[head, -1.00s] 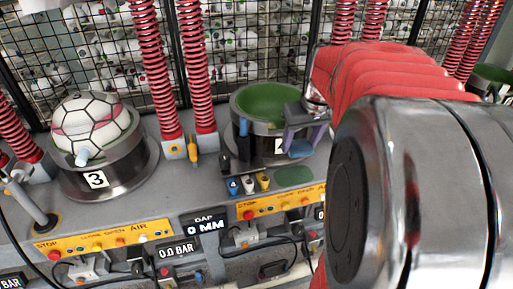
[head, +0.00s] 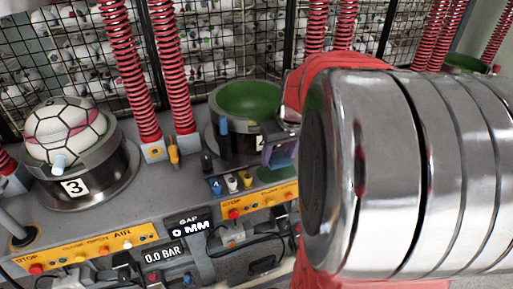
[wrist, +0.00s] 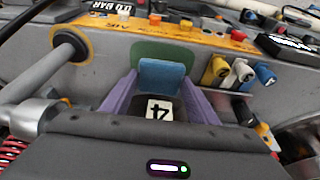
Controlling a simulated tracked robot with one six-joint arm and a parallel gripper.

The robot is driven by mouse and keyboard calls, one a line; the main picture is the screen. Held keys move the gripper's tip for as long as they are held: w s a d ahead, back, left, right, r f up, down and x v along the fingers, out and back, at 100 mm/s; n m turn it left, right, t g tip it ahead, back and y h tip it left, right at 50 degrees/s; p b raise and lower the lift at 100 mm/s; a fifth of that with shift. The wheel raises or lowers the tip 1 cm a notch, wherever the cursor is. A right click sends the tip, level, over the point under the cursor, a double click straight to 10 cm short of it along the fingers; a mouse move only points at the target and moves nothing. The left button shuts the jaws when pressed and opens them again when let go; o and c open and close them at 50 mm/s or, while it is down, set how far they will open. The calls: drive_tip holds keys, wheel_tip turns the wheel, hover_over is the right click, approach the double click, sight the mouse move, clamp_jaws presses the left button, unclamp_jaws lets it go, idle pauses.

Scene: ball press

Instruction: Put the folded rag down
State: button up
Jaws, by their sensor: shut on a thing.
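The folded rag (wrist: 160,77) is a small blue block between the purple fingers of my gripper (wrist: 160,84) in the wrist view. My gripper is shut on it. A flat green oval pad (wrist: 150,52) on the grey bench shows just beyond the rag. In the head view my gripper (head: 280,153) hangs in front of the green-lined mould, just above the green pad (head: 277,175). The rag is hard to make out there. I cannot tell whether it touches the bench.
Yellow, white and blue fittings (head: 232,183) stand left of the pad. The green-lined mould (head: 250,100) is behind my gripper. A ball (head: 72,130) sits in mould 3 at left. Orange button panels (head: 255,205) run along the front. A dark-ended lever (wrist: 68,47) stands close by in the wrist view.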

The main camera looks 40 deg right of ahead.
sight(279, 161)
drive_tip(key=shift+f, duration=0.15)
drive_tip(key=shift+f, duration=1.8)
drive_tip(key=shift+f, duration=0.3)
drive_tip(key=o, duration=0.8)
drive_tip(key=shift+s+f, duration=0.1)
drive_tip(key=o, duration=0.3)
drive_tip(key=shift+a+f, duration=0.15)
drive_tip(key=shift+r, duration=0.45)
drive_tip(key=d+v, duration=0.1)
drive_tip(key=v, duration=1.1)
drive_tip(key=shift+a, duration=0.4)
